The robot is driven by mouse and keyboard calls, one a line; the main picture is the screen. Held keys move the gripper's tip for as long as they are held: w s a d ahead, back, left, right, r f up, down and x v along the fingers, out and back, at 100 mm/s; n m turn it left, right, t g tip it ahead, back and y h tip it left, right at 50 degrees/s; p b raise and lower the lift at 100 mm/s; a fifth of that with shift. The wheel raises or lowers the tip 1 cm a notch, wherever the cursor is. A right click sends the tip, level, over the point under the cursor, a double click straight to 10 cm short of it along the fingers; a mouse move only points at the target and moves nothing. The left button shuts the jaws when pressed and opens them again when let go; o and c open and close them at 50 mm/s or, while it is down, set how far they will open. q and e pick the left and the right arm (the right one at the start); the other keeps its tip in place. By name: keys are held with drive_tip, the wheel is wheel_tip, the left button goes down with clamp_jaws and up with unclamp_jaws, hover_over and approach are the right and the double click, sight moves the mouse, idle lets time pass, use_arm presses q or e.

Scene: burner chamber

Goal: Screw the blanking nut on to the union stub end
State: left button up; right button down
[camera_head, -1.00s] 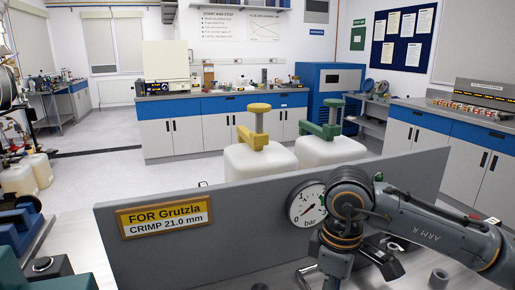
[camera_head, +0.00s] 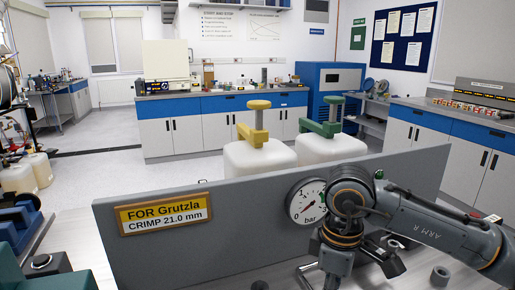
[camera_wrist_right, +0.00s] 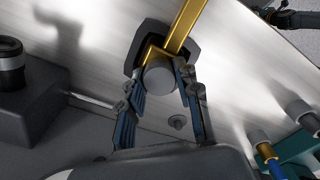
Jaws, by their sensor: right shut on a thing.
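My right gripper (camera_wrist_right: 160,88) points at the bench top, and its two blue-padded fingers are shut on a plain grey cylinder (camera_wrist_right: 160,78), which looks like the blanking nut. A brass-coloured bent tube (camera_wrist_right: 186,25) shows right behind the cylinder, with a dark block around its bend. It may be the union stub end; whether the cylinder is threaded on it I cannot tell. In the head view my right arm (camera_head: 430,222) reaches in from the right, and its wrist hides much of the work. My left gripper is not seen.
A small grey ring-like part (camera_head: 440,275) is on the bench at right. Brass and grey fittings (camera_wrist_right: 265,150) show lower right in the wrist view.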

drive_tip(key=m, duration=0.1)
drive_tip(key=m+b, duration=0.1)
drive_tip(key=shift+f+m, duration=0.25)
drive_tip(key=shift+m, duration=0.15)
drive_tip(key=m+b, duration=0.1)
drive_tip(key=m, duration=0.3)
drive_tip(key=shift+b, duration=0.4)
drive_tip(key=m, duration=0.4)
drive_tip(key=shift+b, duration=0.4)
drive_tip(key=shift+s+r+m, duration=0.1)
drive_tip(key=shift+m, duration=0.3)
